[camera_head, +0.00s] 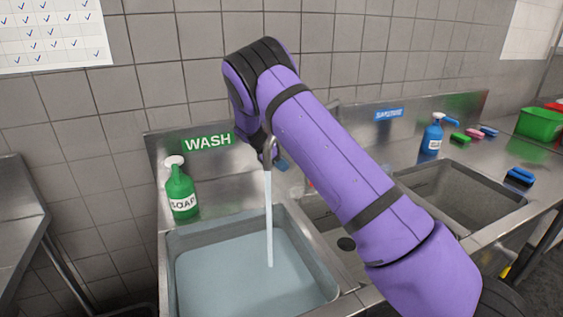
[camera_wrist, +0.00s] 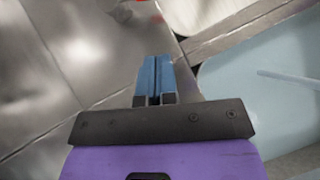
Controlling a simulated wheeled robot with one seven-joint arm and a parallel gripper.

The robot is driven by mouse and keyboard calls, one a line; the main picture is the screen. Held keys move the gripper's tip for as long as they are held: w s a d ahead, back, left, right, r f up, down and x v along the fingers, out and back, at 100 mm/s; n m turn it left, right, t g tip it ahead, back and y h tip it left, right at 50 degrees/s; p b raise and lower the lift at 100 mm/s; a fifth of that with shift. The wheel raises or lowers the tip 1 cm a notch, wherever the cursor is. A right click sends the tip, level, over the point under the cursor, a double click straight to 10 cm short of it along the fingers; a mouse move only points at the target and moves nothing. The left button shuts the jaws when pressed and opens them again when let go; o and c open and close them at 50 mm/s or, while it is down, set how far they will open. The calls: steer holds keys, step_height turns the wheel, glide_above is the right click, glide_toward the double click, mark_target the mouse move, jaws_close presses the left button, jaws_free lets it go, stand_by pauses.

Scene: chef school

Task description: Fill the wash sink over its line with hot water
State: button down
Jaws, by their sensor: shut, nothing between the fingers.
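The wash sink (camera_head: 213,231) is under the green WASH sign (camera_head: 208,142). A stream of water (camera_head: 268,215) runs from the spout (camera_head: 271,148) into it. Grey-blue water (camera_head: 240,275) covers its floor, with some wall showing above the surface. I cannot make out a fill line. The water also shows at right in the wrist view (camera_wrist: 275,65). My gripper (camera_head: 282,164) is beside the spout, partly hidden by my arm. Its blue fingers (camera_wrist: 155,75) are shut and empty. A small red part (camera_head: 311,184) shows behind my arm; I cannot tell what it is.
A green soap bottle (camera_head: 181,188) stands at the sink's back left corner. My arm crosses over the middle sink (camera_head: 325,222). At right are the sanitize sink (camera_head: 480,181), a blue spray bottle (camera_head: 432,137), several brushes and a green tub (camera_head: 540,124).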

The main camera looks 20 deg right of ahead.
steer(key=x, duration=0.5)
steer(key=shift+s, duration=0.1)
steer(key=d, duration=0.2)
steer(key=s+d+f, duration=0.1)
steer(key=shift+s+d, duration=0.2)
steer(key=shift+d, duration=0.25)
